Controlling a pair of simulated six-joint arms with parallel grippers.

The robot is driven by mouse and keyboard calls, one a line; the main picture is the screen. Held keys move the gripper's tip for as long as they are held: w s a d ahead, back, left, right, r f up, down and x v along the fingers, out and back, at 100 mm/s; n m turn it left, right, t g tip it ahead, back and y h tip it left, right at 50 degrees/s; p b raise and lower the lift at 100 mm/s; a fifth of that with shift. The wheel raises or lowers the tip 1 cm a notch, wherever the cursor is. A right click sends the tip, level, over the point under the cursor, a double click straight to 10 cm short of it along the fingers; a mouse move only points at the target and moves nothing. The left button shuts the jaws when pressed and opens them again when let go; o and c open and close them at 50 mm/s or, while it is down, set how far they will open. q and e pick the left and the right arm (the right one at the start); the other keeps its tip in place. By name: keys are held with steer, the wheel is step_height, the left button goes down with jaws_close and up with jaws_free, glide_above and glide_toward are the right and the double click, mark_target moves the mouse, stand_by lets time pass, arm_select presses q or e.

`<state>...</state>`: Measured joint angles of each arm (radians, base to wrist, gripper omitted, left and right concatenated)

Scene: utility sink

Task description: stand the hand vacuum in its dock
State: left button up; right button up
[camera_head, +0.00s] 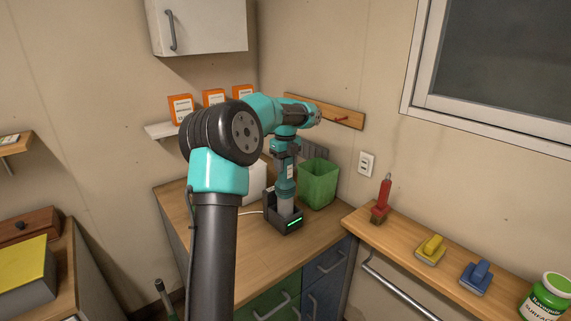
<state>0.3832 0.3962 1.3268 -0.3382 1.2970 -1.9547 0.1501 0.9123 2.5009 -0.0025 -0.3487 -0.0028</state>
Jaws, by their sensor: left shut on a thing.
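The hand vacuum (285,182), teal and dark grey with a pale lower end, stands roughly upright on the wooden counter. Its lower end is at the black dock (286,225), which shows a lit green strip on its front; whether it is fully seated is hard to tell. My left arm comes in from the front and bends over the counter. My left gripper (287,141) is at the top of the vacuum, shut on it; the fingers are mostly hidden by the wrist. My right gripper is not in view.
A green bin (318,184) stands close behind and right of the vacuum. A white container (253,186) is partly hidden behind my arm. A peg rail (335,114) is on the wall. The counter's front is clear.

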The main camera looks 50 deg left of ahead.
arm_select(q)
steer(key=shift+f, duration=0.1)
steer(key=o, duration=0.9)
step_height(320, 180, up, 12)
steer(key=shift+r, duration=0.1)
stand_by(0.4)
stand_by(0.3)
